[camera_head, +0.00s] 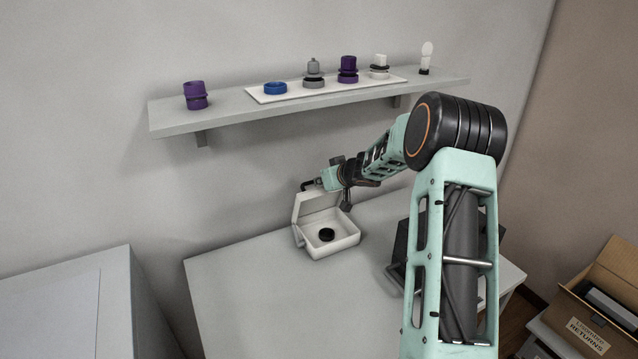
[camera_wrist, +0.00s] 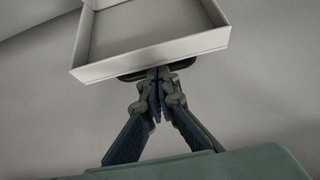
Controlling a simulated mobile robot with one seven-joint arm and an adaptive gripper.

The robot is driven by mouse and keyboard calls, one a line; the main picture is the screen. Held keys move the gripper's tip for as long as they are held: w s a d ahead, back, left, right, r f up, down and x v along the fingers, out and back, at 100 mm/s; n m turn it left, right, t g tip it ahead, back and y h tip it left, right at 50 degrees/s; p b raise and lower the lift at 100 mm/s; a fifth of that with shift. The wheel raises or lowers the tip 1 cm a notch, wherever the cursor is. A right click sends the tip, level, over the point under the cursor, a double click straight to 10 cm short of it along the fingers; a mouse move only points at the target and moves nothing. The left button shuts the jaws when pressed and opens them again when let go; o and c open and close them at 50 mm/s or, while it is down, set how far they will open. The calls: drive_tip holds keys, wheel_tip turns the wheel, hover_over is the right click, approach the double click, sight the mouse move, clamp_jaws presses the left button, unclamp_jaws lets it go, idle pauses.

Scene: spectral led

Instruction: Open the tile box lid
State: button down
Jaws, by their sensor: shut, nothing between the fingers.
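The white tile box (camera_head: 345,243) sits on the table with its lid (camera_head: 304,207) raised, tilted up at the box's back-left side. A small black round piece (camera_head: 326,235) lies inside the box. My gripper (camera_head: 308,186) is by the lid's upper edge. In the wrist view the hollow inner side of the lid (camera_wrist: 150,52) fills the top. There my gripper (camera_wrist: 158,75) is shut, its fingertips at the lid's edge by a dark handle-like strip (camera_wrist: 182,65). Whether the fingertips touch the lid or strip I cannot tell.
A wall shelf (camera_head: 225,121) above the table holds purple, blue, grey and white parts, several on a white board (camera_head: 262,98). The table (camera_head: 270,300) is clear in front of the box. A cardboard box (camera_head: 600,300) stands at the far right.

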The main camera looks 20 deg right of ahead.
drive_tip(key=shift+w+a+f, duration=0.1)
drive_tip(key=shift+w+f, duration=0.3)
drive_tip(key=shift+w, duration=0.2)
drive_tip(key=shift+r, duration=0.1)
drive_tip(key=p, duration=0.1)
drive_tip(key=w+p, duration=0.1)
drive_tip(key=shift+a+r+p, duration=0.15)
drive_tip(key=shift+r+p, duration=0.05)
drive_tip(key=shift+p, duration=0.15)
drive_tip(key=shift+w+a+p, duration=0.1)
drive_tip(key=shift+w+p, duration=0.4)
drive_tip(key=shift+p, duration=0.5)
drive_tip(key=shift+w+f+p, duration=0.3)
drive_tip(key=shift+w+p, duration=0.05)
drive_tip(key=shift+p, duration=0.15)
